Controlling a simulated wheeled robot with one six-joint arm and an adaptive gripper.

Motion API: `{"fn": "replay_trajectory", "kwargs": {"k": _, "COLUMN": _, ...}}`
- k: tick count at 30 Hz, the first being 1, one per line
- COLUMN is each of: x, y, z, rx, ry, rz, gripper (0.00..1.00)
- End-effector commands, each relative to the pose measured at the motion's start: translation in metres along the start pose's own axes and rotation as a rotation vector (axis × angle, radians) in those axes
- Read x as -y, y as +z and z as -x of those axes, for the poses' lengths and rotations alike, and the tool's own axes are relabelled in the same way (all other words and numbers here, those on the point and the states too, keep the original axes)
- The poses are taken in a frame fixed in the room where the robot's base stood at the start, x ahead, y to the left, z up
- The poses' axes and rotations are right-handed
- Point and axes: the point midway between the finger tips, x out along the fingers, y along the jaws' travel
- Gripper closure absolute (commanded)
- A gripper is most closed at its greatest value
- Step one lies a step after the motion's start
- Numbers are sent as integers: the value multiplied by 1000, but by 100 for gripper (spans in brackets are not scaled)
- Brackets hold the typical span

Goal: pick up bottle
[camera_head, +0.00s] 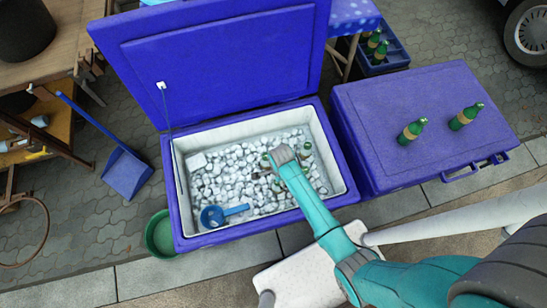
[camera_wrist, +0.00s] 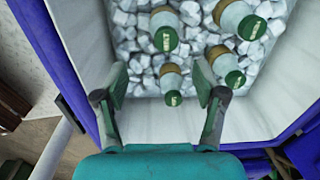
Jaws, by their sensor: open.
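Several bottles with green caps lie among the ice in the open blue cooler (camera_head: 179,208). In the wrist view, one bottle (camera_wrist: 172,82) shows its cap end between the two fingers of my gripper (camera_wrist: 159,68). Other bottles lie farther up: one at upper centre (camera_wrist: 164,22), one at upper right (camera_wrist: 236,17) and one just right of the right finger (camera_wrist: 225,62). My gripper is open, with nothing clasped. In the head view, my gripper (camera_head: 282,155) is over the ice and hides most of these bottles.
A blue scoop (camera_head: 222,214) lies on the ice. The raised lid (camera_head: 215,60) stands behind. A closed blue cooler (camera_head: 400,105) at right carries two bottles (camera_head: 411,131) (camera_head: 466,117). A crate with bottles (camera_head: 380,62) is behind it. A green bucket (camera_head: 158,240) stands at left.

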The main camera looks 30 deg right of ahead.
Motion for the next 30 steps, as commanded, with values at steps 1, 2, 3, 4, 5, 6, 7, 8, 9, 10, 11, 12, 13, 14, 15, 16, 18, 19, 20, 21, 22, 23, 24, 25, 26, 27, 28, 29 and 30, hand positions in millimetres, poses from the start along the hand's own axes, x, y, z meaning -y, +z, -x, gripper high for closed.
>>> {"fn": "replay_trajectory", "kwargs": {"k": 1, "x": 3, "y": 0, "z": 0, "rx": -2, "ry": 13, "rz": -15, "gripper": 29}}
{"fn": "replay_trajectory", "kwargs": {"k": 2, "x": 4, "y": 1, "z": 0, "rx": -3, "ry": 18, "rz": -22, "gripper": 29}}
{"fn": "replay_trajectory", "kwargs": {"k": 3, "x": 5, "y": 1, "z": -1, "rx": -4, "ry": 23, "rz": -29, "gripper": 29}}
{"fn": "replay_trajectory", "kwargs": {"k": 4, "x": 5, "y": 1, "z": -3, "rx": -5, "ry": 26, "rz": -33, "gripper": 29}}
{"fn": "replay_trajectory", "kwargs": {"k": 5, "x": 5, "y": 1, "z": -6, "rx": -5, "ry": 28, "rz": -34, "gripper": 29}}
{"fn": "replay_trajectory", "kwargs": {"k": 6, "x": 4, "y": 1, "z": -10, "rx": -5, "ry": 30, "rz": -35, "gripper": 29}}
{"fn": "replay_trajectory", "kwargs": {"k": 7, "x": 4, "y": 1, "z": -15, "rx": -5, "ry": 30, "rz": -35, "gripper": 29}}
{"fn": "replay_trajectory", "kwargs": {"k": 8, "x": 4, "y": 1, "z": -19, "rx": -5, "ry": 29, "rz": -35, "gripper": 29}}
{"fn": "replay_trajectory", "kwargs": {"k": 9, "x": 4, "y": 0, "z": -26, "rx": -5, "ry": 30, "rz": -34, "gripper": 29}}
{"fn": "replay_trajectory", "kwargs": {"k": 10, "x": 4, "y": 1, "z": -30, "rx": -5, "ry": 28, "rz": -34, "gripper": 29}}
{"fn": "replay_trajectory", "kwargs": {"k": 11, "x": 4, "y": 0, "z": -34, "rx": -5, "ry": 28, "rz": -34, "gripper": 29}}
{"fn": "replay_trajectory", "kwargs": {"k": 12, "x": 5, "y": 1, "z": -39, "rx": -5, "ry": 27, "rz": -34, "gripper": 29}}
{"fn": "replay_trajectory", "kwargs": {"k": 13, "x": 4, "y": 0, "z": -43, "rx": -5, "ry": 28, "rz": -33, "gripper": 29}}
{"fn": "replay_trajectory", "kwargs": {"k": 14, "x": 4, "y": 0, "z": -46, "rx": -5, "ry": 27, "rz": -33, "gripper": 29}}
{"fn": "replay_trajectory", "kwargs": {"k": 15, "x": 4, "y": 0, "z": -49, "rx": -5, "ry": 26, "rz": -33, "gripper": 29}}
{"fn": "replay_trajectory", "kwargs": {"k": 16, "x": 4, "y": 0, "z": -51, "rx": -5, "ry": 26, "rz": -33, "gripper": 29}}
{"fn": "replay_trajectory", "kwargs": {"k": 18, "x": 4, "y": 0, "z": -54, "rx": -5, "ry": 26, "rz": -33, "gripper": 29}}
{"fn": "replay_trajectory", "kwargs": {"k": 19, "x": 4, "y": 0, "z": -55, "rx": -5, "ry": 26, "rz": -33, "gripper": 29}}
{"fn": "replay_trajectory", "kwargs": {"k": 20, "x": 4, "y": 0, "z": -56, "rx": -5, "ry": 25, "rz": -33, "gripper": 29}}
{"fn": "replay_trajectory", "kwargs": {"k": 21, "x": 4, "y": 0, "z": -59, "rx": -5, "ry": 25, "rz": -33, "gripper": 29}}
{"fn": "replay_trajectory", "kwargs": {"k": 22, "x": 5, "y": 0, "z": -61, "rx": -4, "ry": 25, "rz": -33, "gripper": 29}}
{"fn": "replay_trajectory", "kwargs": {"k": 23, "x": 5, "y": -1, "z": -64, "rx": -5, "ry": 25, "rz": -33, "gripper": 29}}
{"fn": "replay_trajectory", "kwargs": {"k": 24, "x": 5, "y": -1, "z": -68, "rx": -5, "ry": 26, "rz": -33, "gripper": 29}}
{"fn": "replay_trajectory", "kwargs": {"k": 25, "x": 5, "y": -2, "z": -72, "rx": -5, "ry": 26, "rz": -33, "gripper": 29}}
{"fn": "replay_trajectory", "kwargs": {"k": 26, "x": 5, "y": -2, "z": -76, "rx": -5, "ry": 27, "rz": -33, "gripper": 29}}
{"fn": "replay_trajectory", "kwargs": {"k": 27, "x": 5, "y": -3, "z": -82, "rx": -5, "ry": 27, "rz": -33, "gripper": 29}}
{"fn": "replay_trajectory", "kwargs": {"k": 28, "x": 5, "y": -3, "z": -85, "rx": -5, "ry": 26, "rz": -33, "gripper": 29}}
{"fn": "replay_trajectory", "kwargs": {"k": 29, "x": 5, "y": -3, "z": -89, "rx": -5, "ry": 26, "rz": -32, "gripper": 29}}
{"fn": "replay_trajectory", "kwargs": {"k": 30, "x": 6, "y": -3, "z": -93, "rx": -5, "ry": 25, "rz": -32, "gripper": 29}}
